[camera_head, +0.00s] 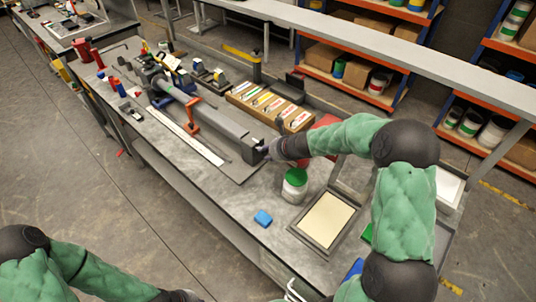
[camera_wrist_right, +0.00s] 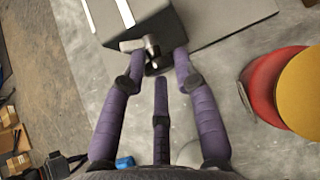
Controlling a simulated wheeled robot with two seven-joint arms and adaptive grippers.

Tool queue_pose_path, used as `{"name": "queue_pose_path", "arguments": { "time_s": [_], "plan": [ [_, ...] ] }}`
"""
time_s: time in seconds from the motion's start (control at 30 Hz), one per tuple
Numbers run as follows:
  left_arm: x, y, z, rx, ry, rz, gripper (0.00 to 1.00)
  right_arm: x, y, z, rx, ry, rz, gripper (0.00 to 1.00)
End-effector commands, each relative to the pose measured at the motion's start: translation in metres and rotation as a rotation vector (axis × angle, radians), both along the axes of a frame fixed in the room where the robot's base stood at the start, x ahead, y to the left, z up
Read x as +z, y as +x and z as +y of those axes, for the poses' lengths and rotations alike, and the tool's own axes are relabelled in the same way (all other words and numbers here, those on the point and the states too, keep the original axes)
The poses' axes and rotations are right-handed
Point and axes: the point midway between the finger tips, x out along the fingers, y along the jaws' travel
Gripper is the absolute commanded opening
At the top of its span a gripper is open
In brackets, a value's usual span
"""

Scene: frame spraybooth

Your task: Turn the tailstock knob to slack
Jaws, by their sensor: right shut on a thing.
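The tailstock (camera_head: 233,132) is the grey block at the near right end of the long lathe-like machine on the bench. In the right wrist view its grey end (camera_wrist_right: 125,20) is at the top. The tailstock knob (camera_wrist_right: 151,45) is a small metallic knob with a short lever on that end. My right gripper (camera_head: 264,150) is at this end of the machine.
A cardboard box with coloured strips (camera_head: 270,105) stands behind the machine. Bare bench shows in front of the tailstock.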

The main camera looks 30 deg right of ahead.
Motion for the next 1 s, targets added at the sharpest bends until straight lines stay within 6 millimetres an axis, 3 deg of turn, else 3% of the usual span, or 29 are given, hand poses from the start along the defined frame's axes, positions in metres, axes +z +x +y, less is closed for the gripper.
{"name": "queue_pose_path", "arguments": {
  "time_s": [0.5,1.0],
  "plan": [
    [-0.082,0.000,0.000,0.000,0.000,0.000,0.00,-0.008,-0.002,0.005,0.000,-0.287,-0.120,0.00],
    [-0.123,0.000,0.000,0.000,0.000,0.000,0.00,-0.007,-0.003,0.006,0.000,-0.485,-0.198,0.00]
  ]
}}
